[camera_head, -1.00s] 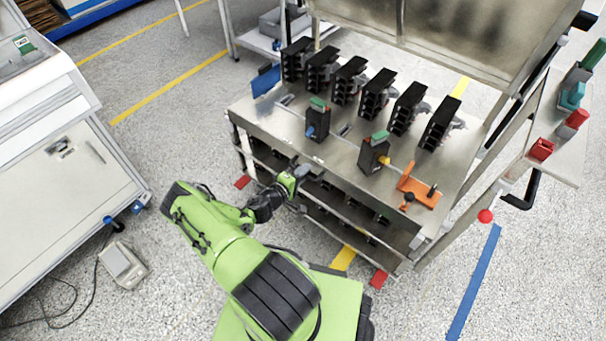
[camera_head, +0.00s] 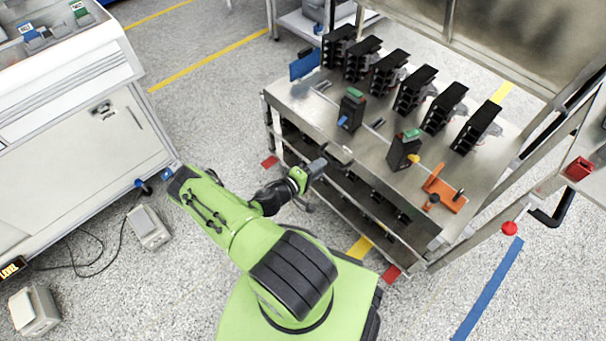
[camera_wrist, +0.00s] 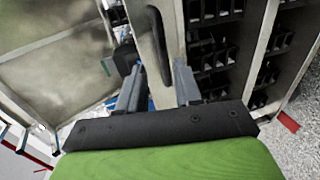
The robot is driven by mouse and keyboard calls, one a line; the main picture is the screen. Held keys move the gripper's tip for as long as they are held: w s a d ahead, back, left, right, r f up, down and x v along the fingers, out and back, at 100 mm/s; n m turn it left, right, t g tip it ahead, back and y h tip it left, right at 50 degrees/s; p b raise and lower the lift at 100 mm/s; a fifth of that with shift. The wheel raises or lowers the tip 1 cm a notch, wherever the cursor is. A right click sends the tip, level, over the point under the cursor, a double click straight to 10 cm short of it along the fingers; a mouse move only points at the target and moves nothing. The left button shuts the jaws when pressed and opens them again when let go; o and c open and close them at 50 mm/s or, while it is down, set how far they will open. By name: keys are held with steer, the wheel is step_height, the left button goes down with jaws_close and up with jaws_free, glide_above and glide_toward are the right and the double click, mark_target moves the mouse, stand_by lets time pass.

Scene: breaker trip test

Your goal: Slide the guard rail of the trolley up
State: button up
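The trolley (camera_head: 330,130) is a metal workbench with open shelves below its top. In the wrist view, a pale metal strip with a long dark slot (camera_wrist: 158,50) runs along its front edge. This strip looks like the guard rail (camera_wrist: 148,75), though I cannot be sure. My gripper (camera_wrist: 159,88) is open, its two grey fingers apart on either side of the strip; contact cannot be told. In the head view, my gripper (camera_head: 322,164) is at the trolley's front edge, below the top. Its fingers are too small there to judge.
Several black breakers (camera_head: 412,92) stand in a row on the top, with two small black boxes and an orange fixture (camera_head: 444,192) in front. A white cabinet (camera_head: 75,150) stands left. A side shelf with a black handle (camera_head: 556,208) is at right.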

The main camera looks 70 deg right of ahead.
steer(key=p+v, duration=0.1)
steer(key=v, duration=0.8)
steer(key=shift+w, duration=0.1)
stand_by(0.6)
steer(key=w+a+r+m+t+y+p, duration=0.1)
steer(key=w+a+r+t+y+p, duration=0.15)
steer(key=w+a+r, duration=0.5)
steer(key=w+a+r+m+t+y+p, duration=0.15)
steer(key=a+r+y, duration=0.25)
steer(key=r, duration=0.7)
steer(key=w+a+r+t+y+p, duration=0.1)
steer(key=w+a+r+y+p, duration=0.3)
steer(key=r, duration=0.6)
steer(key=s+a+r+n+t+y+p, duration=0.1)
steer(key=s+a+r, duration=0.4)
steer(key=r, duration=0.5)
steer(key=s+a+r+n+t+y, duration=0.3)
steer(key=s+a+r+n+t, duration=0.2)
steer(key=a+r, duration=0.4)
steer(key=shift+s+a+r+n+t+p, duration=0.35)
steer(key=shift+a+n, duration=0.2)
steer(key=shift+a, duration=0.3)
